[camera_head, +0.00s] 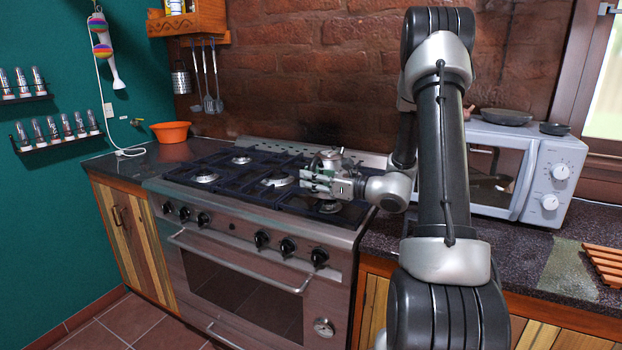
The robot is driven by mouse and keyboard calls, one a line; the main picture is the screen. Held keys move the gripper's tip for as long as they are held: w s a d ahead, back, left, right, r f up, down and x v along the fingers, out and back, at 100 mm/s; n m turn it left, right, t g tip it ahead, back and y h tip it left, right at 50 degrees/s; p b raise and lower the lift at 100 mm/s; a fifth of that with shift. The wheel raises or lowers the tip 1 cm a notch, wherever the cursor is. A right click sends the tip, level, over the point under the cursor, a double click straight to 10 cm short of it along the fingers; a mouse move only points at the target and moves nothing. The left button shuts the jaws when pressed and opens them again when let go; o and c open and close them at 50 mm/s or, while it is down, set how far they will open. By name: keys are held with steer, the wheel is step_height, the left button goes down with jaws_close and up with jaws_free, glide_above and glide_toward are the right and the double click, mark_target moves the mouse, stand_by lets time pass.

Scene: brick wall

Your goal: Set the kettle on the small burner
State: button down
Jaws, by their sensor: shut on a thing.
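The kettle (331,155) is a small silvery pot at the right end of the stove, largely hidden behind my gripper (308,182). My gripper reaches in from the right and is shut on the kettle. I cannot tell whether the kettle touches the grate. The stove (258,225) has dark grates and several burners. One burner (329,207) shows just below my gripper at the front right. Others show at the middle (278,180), the front left (204,177) and the back left (241,159).
A white microwave (545,180) with dark pans on top stands on the right counter. An orange bowl (171,131) sits on the left counter. Utensils (208,90) hang on the brick wall. The left part of the stove top is clear. A wooden rack (606,262) lies at far right.

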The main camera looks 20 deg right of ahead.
steer(key=shift+f, duration=0.5)
steer(key=c, duration=1.3)
jaws_free()
steer(key=shift+f, duration=0.15)
steer(key=v, duration=1.2)
